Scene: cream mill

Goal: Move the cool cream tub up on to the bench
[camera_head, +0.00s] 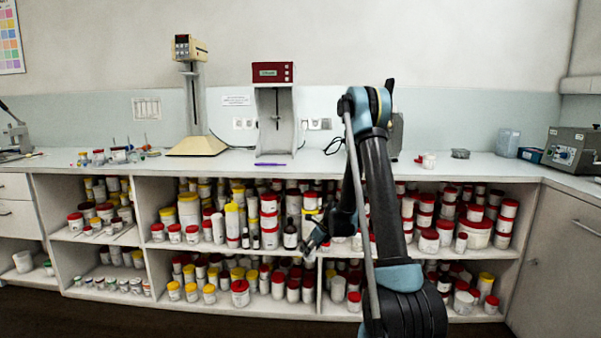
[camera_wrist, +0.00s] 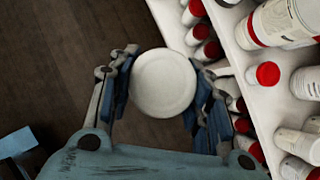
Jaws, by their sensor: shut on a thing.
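My gripper (camera_wrist: 164,88) is shut on a tub with a round, plain white top (camera_wrist: 164,82), held between its two blue-padded fingers. The tub's side and any label are hidden. In the head view my gripper (camera_head: 316,240) is low in front of the open shelves, below the bench top; I cannot make out the held tub there. The white bench (camera_head: 225,168) runs above the shelves along the wall.
A beige machine (camera_head: 190,95), a red-topped mixer (camera_head: 273,100) and a small white tub (camera_head: 429,160) stand on the bench.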

